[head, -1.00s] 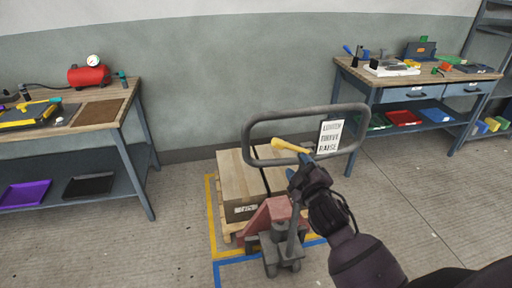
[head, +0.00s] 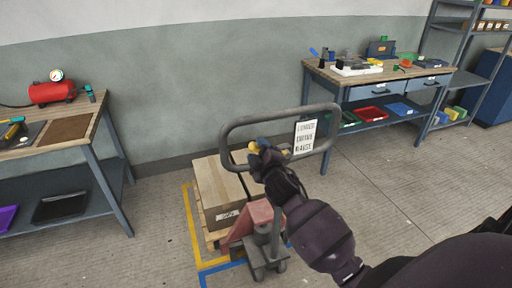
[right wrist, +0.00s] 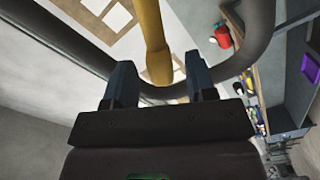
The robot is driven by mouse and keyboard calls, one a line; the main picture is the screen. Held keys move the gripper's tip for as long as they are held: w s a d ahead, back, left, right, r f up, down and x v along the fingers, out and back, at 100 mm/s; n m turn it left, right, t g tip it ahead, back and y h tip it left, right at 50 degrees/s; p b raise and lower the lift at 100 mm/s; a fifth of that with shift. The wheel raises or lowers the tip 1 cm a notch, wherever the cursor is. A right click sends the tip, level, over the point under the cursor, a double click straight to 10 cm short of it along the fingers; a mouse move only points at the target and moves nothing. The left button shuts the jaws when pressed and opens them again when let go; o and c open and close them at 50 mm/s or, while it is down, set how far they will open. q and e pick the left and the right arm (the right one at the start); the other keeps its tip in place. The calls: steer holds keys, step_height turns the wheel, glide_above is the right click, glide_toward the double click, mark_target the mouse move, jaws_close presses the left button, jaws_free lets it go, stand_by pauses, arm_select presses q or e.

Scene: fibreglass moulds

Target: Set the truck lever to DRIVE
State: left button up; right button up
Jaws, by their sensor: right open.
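The pallet truck's grey loop handle (head: 275,114) stands upright with its red base (head: 258,215) below. The yellow lever (head: 254,148) sits inside the loop and is mostly hidden by my right gripper (head: 264,148) in the head view. A white label (head: 304,136) on the loop's right side lists LOWER, DRIVE and RAISE. In the right wrist view the yellow lever (right wrist: 152,40) reaches down with its end between the two open fingers of my right gripper (right wrist: 160,76). I cannot tell whether a finger touches it. My left gripper is out of view.
A cardboard box (head: 218,188) sits on a wooden pallet at the truck, inside yellow and blue floor lines. A workbench (head: 100,150) stands at the left, another bench (head: 355,85) at the back right. The floor to the right is free.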

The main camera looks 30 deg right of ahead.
steer(key=shift+x, duration=1.05)
steer(key=shift+c, duration=0.5)
jaws_close()
